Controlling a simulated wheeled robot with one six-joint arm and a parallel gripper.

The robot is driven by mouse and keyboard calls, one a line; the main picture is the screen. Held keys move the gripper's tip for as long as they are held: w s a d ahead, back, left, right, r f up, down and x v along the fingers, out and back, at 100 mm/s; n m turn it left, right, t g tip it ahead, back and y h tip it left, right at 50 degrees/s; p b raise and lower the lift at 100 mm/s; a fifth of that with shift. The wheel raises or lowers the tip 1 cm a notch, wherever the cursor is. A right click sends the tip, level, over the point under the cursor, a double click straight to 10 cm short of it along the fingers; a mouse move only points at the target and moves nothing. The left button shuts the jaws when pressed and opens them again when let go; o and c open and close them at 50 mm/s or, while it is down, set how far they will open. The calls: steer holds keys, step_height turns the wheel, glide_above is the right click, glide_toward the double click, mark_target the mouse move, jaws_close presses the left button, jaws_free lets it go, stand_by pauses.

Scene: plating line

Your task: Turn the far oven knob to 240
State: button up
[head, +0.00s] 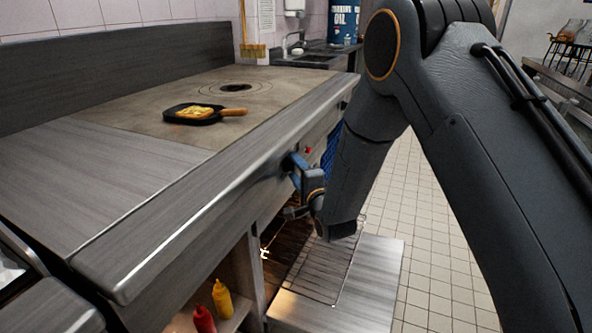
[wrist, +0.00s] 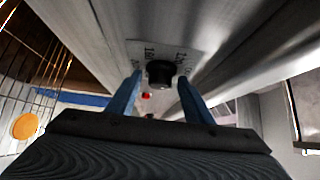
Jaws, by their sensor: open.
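A black oven knob (wrist: 160,73) sits on a pale dial plate (wrist: 137,50) in the wrist view. Printed numbers show on the plate, but they are too small to read surely, and I cannot tell the knob's setting. My gripper (wrist: 160,82) is open, its two blue fingers one on each side of the knob, with gaps visible. In the head view my gripper (head: 293,164) is at the stove's front panel, below the top edge. The knob is hidden there behind the gripper and the edge. I cannot tell whether this is the far knob.
A red light (wrist: 146,95) shows beside the knob. Below, the oven door (head: 335,312) is open with a wire rack (head: 325,270) over it. A black pan (head: 190,113) with food is on the stovetop. Red (head: 203,320) and yellow (head: 222,300) bottles stand on a lower shelf. Tiled floor is clear at right.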

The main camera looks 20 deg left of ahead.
steer(key=c, duration=0.8)
steer(key=shift+f+b, duration=0.15)
steer(key=shift+b, duration=0.15)
